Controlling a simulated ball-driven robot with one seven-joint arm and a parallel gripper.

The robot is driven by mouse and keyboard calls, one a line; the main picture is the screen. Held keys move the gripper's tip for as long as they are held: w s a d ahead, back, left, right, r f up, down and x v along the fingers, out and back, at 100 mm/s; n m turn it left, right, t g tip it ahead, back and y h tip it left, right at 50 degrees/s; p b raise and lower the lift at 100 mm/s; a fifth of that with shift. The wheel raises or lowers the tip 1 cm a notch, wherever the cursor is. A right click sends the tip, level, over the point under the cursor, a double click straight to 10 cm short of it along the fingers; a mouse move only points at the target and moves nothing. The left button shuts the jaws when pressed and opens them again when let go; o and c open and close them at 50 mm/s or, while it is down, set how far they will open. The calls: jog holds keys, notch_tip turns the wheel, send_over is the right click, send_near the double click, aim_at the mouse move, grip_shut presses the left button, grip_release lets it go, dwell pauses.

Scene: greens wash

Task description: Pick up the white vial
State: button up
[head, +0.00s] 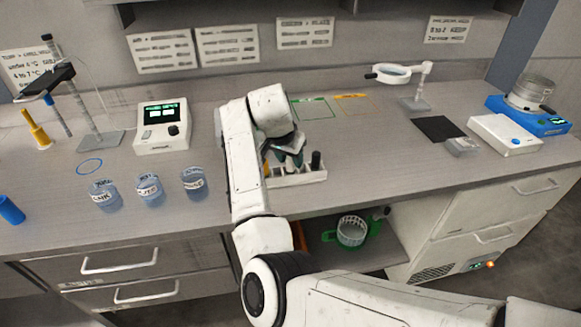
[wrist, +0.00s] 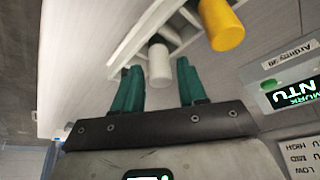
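The white vial (wrist: 159,66) stands in a white rack (wrist: 128,48) in the wrist view, its rounded end toward me. My gripper (wrist: 156,70) has two green fingers, open, one on each side of the vial, with a gap visible on both sides. In the head view my gripper (head: 289,160) is low over the rack (head: 300,179), and it hides the white vial there. A yellow-capped vial (wrist: 222,26) stands beside the white one in the wrist view.
A dark-capped vial (head: 316,160) stands at the rack's right end. Several labelled jars (head: 149,190) stand left of my arm, with a meter (head: 161,127) behind them. The counter right of the rack is clear.

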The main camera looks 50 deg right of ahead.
grip_shut()
dwell(0.3)
